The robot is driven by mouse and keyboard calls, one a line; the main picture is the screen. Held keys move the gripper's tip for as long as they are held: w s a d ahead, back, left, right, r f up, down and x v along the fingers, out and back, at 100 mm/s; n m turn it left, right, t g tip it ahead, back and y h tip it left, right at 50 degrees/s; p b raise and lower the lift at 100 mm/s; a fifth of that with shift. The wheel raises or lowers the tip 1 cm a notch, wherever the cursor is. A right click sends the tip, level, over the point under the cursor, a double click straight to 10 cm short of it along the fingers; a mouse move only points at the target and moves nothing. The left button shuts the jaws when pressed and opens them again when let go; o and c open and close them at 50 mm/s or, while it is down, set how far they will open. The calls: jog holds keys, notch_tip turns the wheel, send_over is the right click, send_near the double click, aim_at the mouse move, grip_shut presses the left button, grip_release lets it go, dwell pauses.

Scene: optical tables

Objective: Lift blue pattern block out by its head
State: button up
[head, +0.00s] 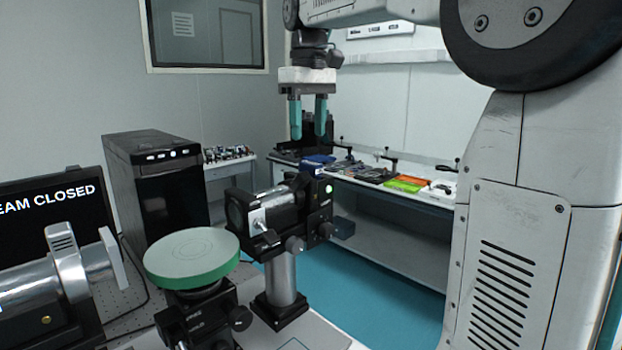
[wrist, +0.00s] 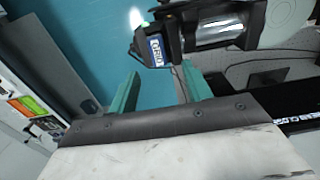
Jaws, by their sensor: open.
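A small blue block (head: 318,161) shows at the top of the black optical mount (head: 319,205), which stands on a silver post. Its lower part is hidden in the mount. In the wrist view a blue-and-white labelled face (wrist: 155,50), likely the block's head, shows on the black mount just beyond my fingertips. My gripper (head: 308,136) points down with its two teal fingers apart and nothing between them. In the head view it hangs above the block, slightly left. In the wrist view my open gripper (wrist: 158,76) is apart from the labelled face.
A round green-rimmed plate (head: 192,257) stands left of the mount, with a silver cylinder (head: 70,280) further left. A black computer tower (head: 155,180) stands behind. A side bench (head: 400,210) holds small parts and colored trays. Blue floor lies between.

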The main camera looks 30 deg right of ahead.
aim_at(311, 163)
jog(key=f, duration=0.6)
jog(key=shift+s+d+f, duration=0.1)
jog(key=shift+d+f, duration=0.15)
jog(key=shift+f, duration=0.1)
grip_shut()
